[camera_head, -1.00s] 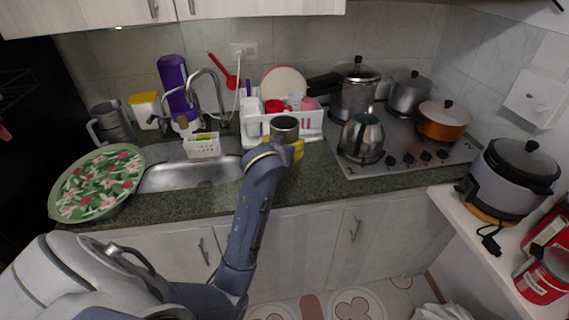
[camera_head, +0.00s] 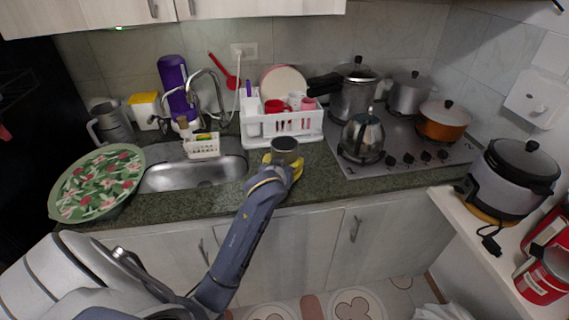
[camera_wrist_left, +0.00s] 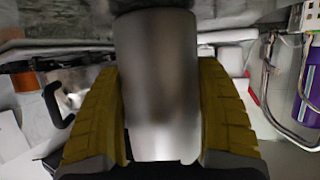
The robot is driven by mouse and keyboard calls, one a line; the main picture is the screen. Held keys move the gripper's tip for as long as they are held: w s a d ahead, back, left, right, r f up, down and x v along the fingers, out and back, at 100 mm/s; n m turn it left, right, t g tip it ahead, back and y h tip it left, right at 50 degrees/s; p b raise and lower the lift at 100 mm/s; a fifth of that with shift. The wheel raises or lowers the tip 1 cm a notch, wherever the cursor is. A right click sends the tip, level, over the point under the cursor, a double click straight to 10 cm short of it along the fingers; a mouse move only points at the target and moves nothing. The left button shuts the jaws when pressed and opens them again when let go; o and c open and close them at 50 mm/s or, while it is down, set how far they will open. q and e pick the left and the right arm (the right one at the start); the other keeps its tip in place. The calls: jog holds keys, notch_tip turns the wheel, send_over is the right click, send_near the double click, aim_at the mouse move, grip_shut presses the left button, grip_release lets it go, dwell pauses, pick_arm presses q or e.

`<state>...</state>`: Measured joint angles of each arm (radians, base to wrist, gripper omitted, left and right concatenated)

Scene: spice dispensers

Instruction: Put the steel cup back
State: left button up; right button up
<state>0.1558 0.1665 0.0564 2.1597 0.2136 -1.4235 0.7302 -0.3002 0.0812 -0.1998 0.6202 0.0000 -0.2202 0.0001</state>
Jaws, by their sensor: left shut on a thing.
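The steel cup (camera_head: 285,146) is in my left gripper (camera_head: 284,168), at the counter's front part between the sink and the stove in the head view. In the left wrist view the cup (camera_wrist_left: 157,85) fills the middle, with a yellow finger pressed on each side. The left gripper (camera_wrist_left: 160,120) is shut on it. In the head view the cup looks upright with its dark open mouth up. I cannot tell whether its base touches the counter. My right gripper is not in view.
A white dish rack (camera_head: 282,128) with red cups stands just behind the cup. The sink (camera_head: 193,174) is to the left, and the stove (camera_head: 400,160) with a kettle (camera_head: 363,138) is to the right. Bare granite counter (camera_head: 312,172) lies right of the gripper.

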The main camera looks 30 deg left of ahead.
pick_arm(q)
jog(key=o, duration=1.5)
jog(key=shift+f, duration=0.1)
jog(key=shift+r, duration=0.2)
jog(key=v, duration=1.2)
jog(key=shift+f, duration=0.1)
